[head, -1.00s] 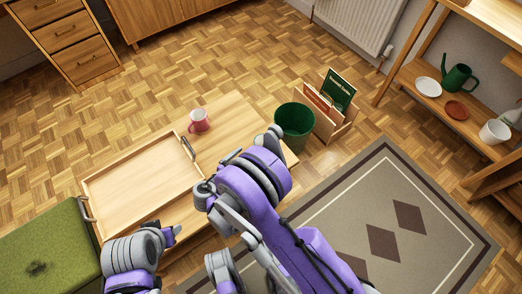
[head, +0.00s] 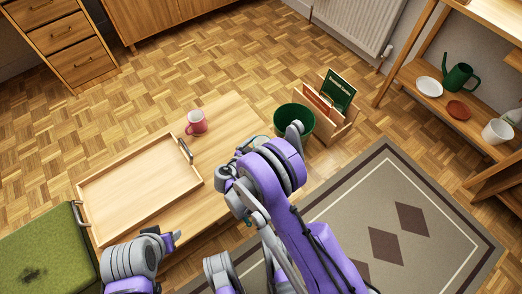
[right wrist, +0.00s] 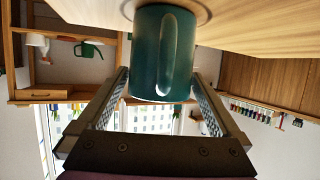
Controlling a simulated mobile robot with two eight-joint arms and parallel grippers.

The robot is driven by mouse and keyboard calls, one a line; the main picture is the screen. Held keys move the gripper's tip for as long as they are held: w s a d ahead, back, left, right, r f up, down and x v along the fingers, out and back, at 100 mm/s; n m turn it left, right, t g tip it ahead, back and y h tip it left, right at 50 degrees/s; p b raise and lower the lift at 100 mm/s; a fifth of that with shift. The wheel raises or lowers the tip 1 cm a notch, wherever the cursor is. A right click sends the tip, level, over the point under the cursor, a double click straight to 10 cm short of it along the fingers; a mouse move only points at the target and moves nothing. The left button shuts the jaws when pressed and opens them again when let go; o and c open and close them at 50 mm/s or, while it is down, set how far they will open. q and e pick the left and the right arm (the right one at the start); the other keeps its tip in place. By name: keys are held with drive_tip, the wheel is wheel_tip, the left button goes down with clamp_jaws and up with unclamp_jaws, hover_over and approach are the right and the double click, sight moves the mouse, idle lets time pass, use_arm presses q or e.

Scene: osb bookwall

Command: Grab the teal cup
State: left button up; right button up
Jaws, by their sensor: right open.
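The teal cup (right wrist: 163,50) fills the upper middle of the right wrist view, which appears upside down; the cup stands on the wooden table with its handle facing the camera. My right gripper (right wrist: 160,78) is open, with one finger on each side of the cup and visible gaps beside it. In the head view my right gripper (head: 228,172) is over the table's right part, and my arm largely hides the cup there. My left gripper (head: 172,239) is low at the left, near the table's front edge; its jaws are too small to judge.
A pink mug (head: 196,123) stands on the table (head: 225,122) beside a wooden tray (head: 83,190) with dark handles. A green bin (head: 285,119) and a book rack (head: 340,133) stand on the floor beyond the table. A green stool (head: 45,245) is at the left.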

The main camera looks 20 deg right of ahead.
drive_tip(key=c, duration=1.4)
